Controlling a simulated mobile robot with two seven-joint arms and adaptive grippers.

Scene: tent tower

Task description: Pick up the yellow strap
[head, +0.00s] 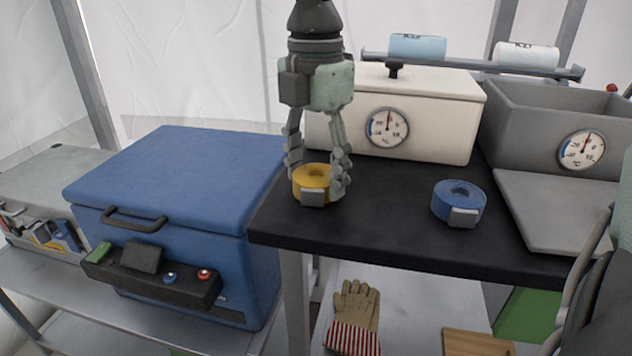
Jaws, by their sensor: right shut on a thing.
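The yellow strap (313,172) is a rolled coil with a grey buckle at its front. It is at the left end of the dark tabletop (380,228). My right gripper (319,178) comes down from above and is shut on the yellow strap, with a finger on each side of it. I cannot tell for sure whether the strap still touches the tabletop. My left gripper is not in view.
A blue rolled strap (459,198) lies to the right on the tabletop. A white box with a dial (430,112) stands behind, a grey open box (545,105) at the right. A blue cooler (180,180) stands left. Gloves (355,305) lie on the lower shelf.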

